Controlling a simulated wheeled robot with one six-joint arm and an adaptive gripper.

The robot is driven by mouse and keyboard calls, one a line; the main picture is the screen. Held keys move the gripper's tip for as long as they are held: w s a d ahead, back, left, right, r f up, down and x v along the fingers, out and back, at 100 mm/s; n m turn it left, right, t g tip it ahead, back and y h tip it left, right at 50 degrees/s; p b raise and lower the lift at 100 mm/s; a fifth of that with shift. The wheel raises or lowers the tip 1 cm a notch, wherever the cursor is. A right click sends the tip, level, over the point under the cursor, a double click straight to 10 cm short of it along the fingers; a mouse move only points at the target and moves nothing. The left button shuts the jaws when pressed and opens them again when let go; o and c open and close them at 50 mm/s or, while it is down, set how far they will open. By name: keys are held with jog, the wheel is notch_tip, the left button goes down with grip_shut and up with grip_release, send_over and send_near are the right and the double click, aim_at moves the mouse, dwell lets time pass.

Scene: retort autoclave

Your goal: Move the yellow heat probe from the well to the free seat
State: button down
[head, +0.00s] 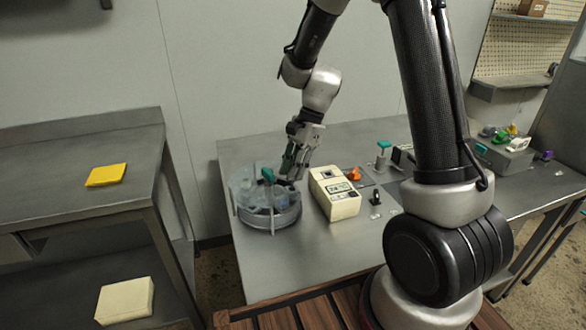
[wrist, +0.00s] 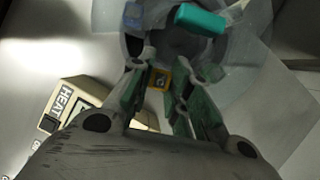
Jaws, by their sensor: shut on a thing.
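The yellow heat probe (wrist: 159,79) shows in the wrist view as a small yellow square with a dark centre, between the fingers of my gripper (wrist: 163,73). My gripper is shut on it. In the head view my gripper (head: 291,172) points down at the right rear part of a round, clear-walled grey holder (head: 270,217). The probe cannot be made out there, and its lower end is hidden. The cream HEAT unit (head: 335,193) stands just right of the holder; part of it shows in the wrist view (wrist: 72,103). I cannot tell which seat is free.
A teal-topped piece (head: 268,174) stands up in the holder, close to my gripper; it also shows in the wrist view (wrist: 200,19). An orange piece (head: 354,174) and a black knob (head: 376,197) are right of the HEAT unit. The steel table's (head: 262,276) front left is clear.

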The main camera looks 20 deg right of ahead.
jog(key=shift+f, duration=0.1)
jog(key=shift+f, duration=0.65)
jog(key=shift+f, duration=0.7)
dwell(1.1)
jog(key=c, duration=0.9)
grip_release()
jog(key=shift+w+r, duration=0.1)
jog(key=shift+r, duration=0.05)
jog(key=shift+r, duration=3.35)
